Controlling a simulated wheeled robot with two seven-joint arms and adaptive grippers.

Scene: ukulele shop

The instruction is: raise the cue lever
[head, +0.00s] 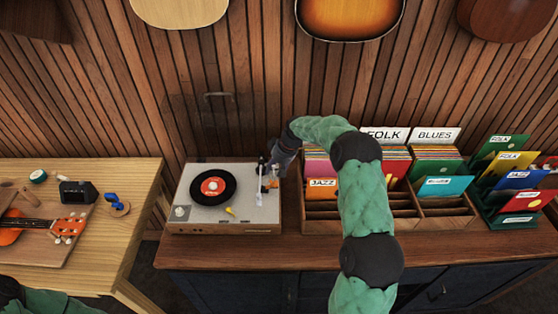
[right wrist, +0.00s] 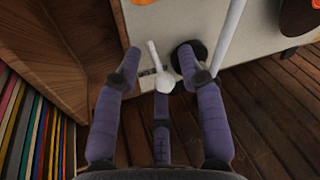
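The turntable (head: 222,218) is a light grey deck with a black record (head: 212,187) with a red label. A white tonearm (head: 261,172) stands near its right side. The right wrist view shows the tonearm as a white rod (right wrist: 229,35) at upper right. The cue lever (right wrist: 156,60), a thin white stick with a rounded knob, lies between the fingers of my right gripper (right wrist: 160,58). These fingers are spread apart, with no clear contact on the lever. My right gripper (head: 275,165) is over the deck's right edge in the head view. My left gripper is out of view.
A wooden record bin (head: 432,202) with several sleeves stands close to the right of the turntable, partly behind my right arm. A clear lid (head: 205,115) stands raised behind the deck. A workbench (head: 118,240) with a ukulele (head: 30,228) is at left.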

